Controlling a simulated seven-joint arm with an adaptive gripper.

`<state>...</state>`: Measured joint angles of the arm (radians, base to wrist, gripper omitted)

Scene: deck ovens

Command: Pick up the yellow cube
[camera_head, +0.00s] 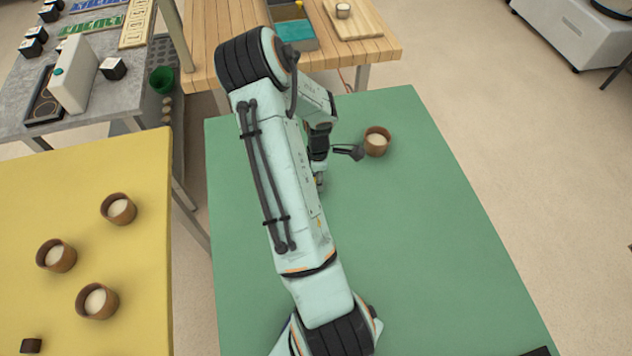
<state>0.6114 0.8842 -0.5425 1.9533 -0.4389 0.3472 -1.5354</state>
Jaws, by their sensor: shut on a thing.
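My gripper (320,181) is low over the green table, mostly hidden behind my own arm. No yellow cube shows clearly on the green table. A small yellow thing (299,5) shows at the top edge by a tray on the wooden table; its shape is too small and cut off to tell.
On the green table (440,240), a brown bowl (377,142) stands close right of my gripper. The yellow table (130,260) at left holds several bowls. A wooden table (375,50) is behind.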

